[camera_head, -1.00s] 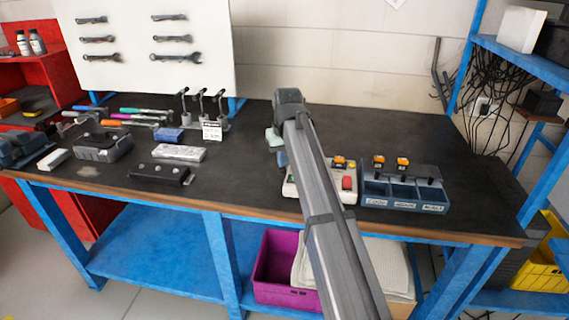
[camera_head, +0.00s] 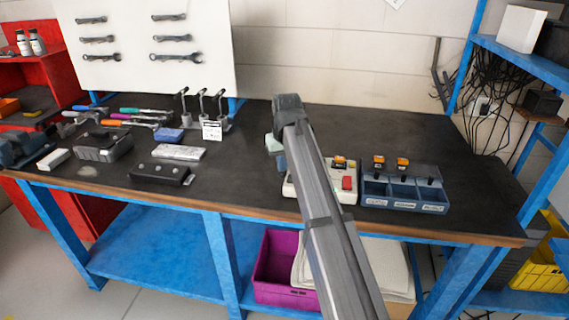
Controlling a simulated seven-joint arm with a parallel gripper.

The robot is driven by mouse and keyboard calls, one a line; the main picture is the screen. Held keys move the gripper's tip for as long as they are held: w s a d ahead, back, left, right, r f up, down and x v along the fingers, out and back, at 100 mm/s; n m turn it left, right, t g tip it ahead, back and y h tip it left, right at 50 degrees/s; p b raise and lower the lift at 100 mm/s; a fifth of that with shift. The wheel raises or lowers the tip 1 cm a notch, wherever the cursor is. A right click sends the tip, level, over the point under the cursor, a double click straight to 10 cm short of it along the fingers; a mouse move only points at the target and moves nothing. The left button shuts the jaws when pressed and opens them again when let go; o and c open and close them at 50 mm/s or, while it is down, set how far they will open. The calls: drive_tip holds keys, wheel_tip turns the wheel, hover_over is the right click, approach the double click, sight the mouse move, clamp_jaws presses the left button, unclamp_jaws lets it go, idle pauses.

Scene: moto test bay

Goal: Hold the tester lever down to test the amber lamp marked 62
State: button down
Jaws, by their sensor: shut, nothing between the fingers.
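The tester is a pale box (camera_head: 292,188) on the bench, partly hidden behind my arm. A red part (camera_head: 347,183) shows on its right side; I cannot tell whether this is the lever. An amber lamp (camera_head: 340,161) stands at the tester's back edge. Two more amber lamps, a left one (camera_head: 378,162) and a right one (camera_head: 402,164), stand at the blue sorting tray behind it. No number is readable on any lamp. My gripper (camera_head: 281,163) is shut and empty, just beyond the tester's back left, mostly hidden by my arm. Contact with the tester cannot be seen.
The blue tray (camera_head: 405,207) with labelled compartments stands right of the tester. Tools, a black block (camera_head: 160,173) and several upright posts with a white card (camera_head: 212,131) are on the left. The bench (camera_head: 450,215) is clear at the far right.

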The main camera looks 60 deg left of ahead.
drive_tip(key=shift+f, duration=0.45)
drive_tip(key=shift+s+d+f, duration=0.1)
drive_tip(key=shift+f, duration=0.25)
idle(0.5)
drive_tip(key=shift+r, duration=0.1)
idle(1.6)
wheel_tip(320, 180, up, 9)
idle(1.2)
idle(0.4)
